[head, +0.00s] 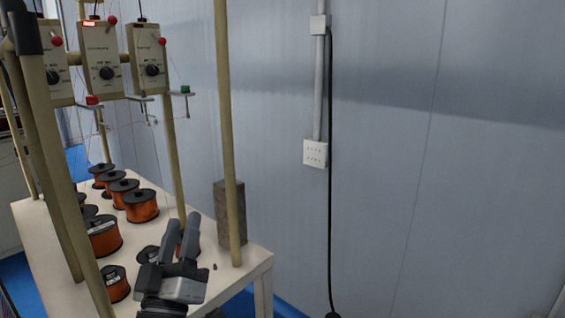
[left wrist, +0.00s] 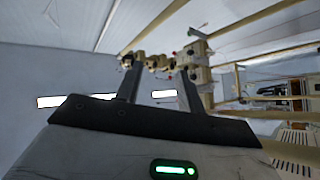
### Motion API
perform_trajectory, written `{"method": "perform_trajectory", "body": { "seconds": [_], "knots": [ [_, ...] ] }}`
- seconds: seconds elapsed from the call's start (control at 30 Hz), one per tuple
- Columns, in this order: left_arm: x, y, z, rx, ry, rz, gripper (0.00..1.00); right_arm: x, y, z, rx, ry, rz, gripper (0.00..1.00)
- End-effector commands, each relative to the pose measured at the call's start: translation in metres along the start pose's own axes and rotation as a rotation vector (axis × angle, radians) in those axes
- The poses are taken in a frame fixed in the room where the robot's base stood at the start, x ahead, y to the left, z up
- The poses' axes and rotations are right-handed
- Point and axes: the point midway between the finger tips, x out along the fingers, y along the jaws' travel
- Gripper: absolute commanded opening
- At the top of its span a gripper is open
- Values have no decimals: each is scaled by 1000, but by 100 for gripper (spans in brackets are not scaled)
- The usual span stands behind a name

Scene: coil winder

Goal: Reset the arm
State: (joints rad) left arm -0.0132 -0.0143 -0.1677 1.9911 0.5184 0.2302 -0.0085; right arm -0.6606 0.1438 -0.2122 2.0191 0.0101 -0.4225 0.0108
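My left gripper (head: 183,238) is at the bottom of the head view, in front of the right part of the white table (head: 255,259). Its two fingers point up and stand apart. The left wrist view also shows the two fingers (left wrist: 160,88) spread, with nothing between them but the distant machine. The left gripper is empty. My right gripper is in neither view.
Several spools of orange wire (head: 142,205) stand on the table. Tan posts (head: 231,140) rise around it, with control boxes (head: 101,62) above. A grey block (head: 229,212) stands at the table's back right. A wall socket (head: 315,153) and black cable are on the wall.

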Motion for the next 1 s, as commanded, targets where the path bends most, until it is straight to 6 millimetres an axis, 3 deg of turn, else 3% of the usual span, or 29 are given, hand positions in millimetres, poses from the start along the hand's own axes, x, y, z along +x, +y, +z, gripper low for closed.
{"method": "perform_trajectory", "body": {
  "seconds": [0.03, 0.2, 0.33, 0.4, 0.5, 0.6, 0.7, 1.0],
  "knots": [
    [-28, -10, 31, 58, -138, -18, 38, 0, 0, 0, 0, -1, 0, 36],
    [-129, -39, 109, 226, -556, -62, 38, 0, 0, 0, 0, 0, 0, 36],
    [-217, -58, 144, 332, -851, -93, 38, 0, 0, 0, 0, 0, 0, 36],
    [-260, -66, 154, 379, -986, -106, 38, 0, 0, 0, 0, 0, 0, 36],
    [-309, -74, 160, 431, -1136, -120, 38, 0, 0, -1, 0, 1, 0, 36],
    [-340, -78, 160, 464, -1229, -129, 38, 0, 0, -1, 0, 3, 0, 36],
    [-354, -80, 160, 479, -1272, -133, 38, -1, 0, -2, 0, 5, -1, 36],
    [-356, -81, 160, 482, -1279, -133, 38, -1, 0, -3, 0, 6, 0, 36]
  ]
}}
